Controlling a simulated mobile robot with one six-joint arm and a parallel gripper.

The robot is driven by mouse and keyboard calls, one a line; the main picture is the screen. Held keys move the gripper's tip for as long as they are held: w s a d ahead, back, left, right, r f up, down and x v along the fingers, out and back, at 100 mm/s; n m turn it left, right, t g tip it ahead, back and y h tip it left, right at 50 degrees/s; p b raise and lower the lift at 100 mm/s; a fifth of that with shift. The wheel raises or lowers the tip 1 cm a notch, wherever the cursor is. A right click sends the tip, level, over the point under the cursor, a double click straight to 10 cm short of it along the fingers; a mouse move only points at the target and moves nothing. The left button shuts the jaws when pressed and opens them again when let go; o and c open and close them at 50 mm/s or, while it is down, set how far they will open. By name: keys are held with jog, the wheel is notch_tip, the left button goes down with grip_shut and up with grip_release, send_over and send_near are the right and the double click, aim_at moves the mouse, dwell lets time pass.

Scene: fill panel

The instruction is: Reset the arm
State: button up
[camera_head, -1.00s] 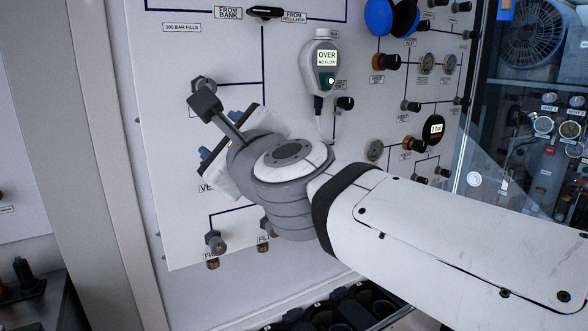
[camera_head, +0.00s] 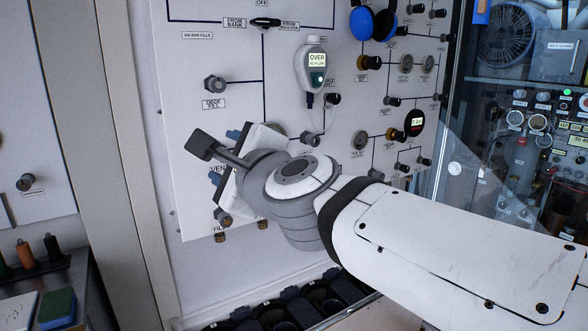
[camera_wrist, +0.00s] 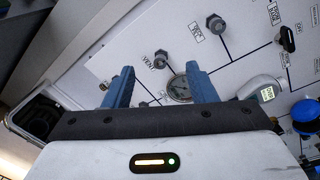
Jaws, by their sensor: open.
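My gripper (camera_wrist: 162,88) shows in the wrist view with its two blue fingers well apart and nothing between them. Beyond the fingers is the white fill panel (camera_wrist: 150,35), with a round gauge and fittings. In the head view my white arm reaches in from the right in front of the panel (camera_head: 195,60). The gripper itself is mostly hidden there behind my wrist; only bits of blue finger show near the panel's lower left. I cannot tell from these views how far the fingers are from the panel.
A handheld meter (camera_head: 316,65) reading OVER hangs on the panel, with blue and black round knobs (camera_head: 362,22) right of it. A bench (camera_head: 75,285) with coloured items is at lower left. Dark cylinder wells (camera_head: 325,300) lie below. A glass-fronted cabinet (camera_head: 520,110) stands at right.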

jog(key=s+d+f+n+g+h+p, duration=0.1)
jog(key=d+f+n+g+h+p, duration=0.15)
jog(key=d+f+n, duration=0.45)
jog(key=s+d+f+n+g+h+p, duration=0.1)
jog(key=d+f+n+g+h, duration=0.2)
jog(key=f, duration=0.5)
jog(key=s+d+f+n+g+h+p, duration=0.1)
jog(key=s+d+f+n+g+h, duration=0.1)
jog(key=s+d+f, duration=0.3)
jog(key=s+d+f+n+g+h+p, duration=0.1)
jog(key=s+d+f+n+g, duration=0.3)
jog(key=d, duration=0.5)
notch_tip(320, 180, down, 2)
jog(key=shift+s+d+f+n+h, duration=0.1)
jog(key=shift+s+d+n+h, duration=0.3)
jog(key=shift+s+n, duration=0.35)
jog(key=shift+w, duration=0.1)
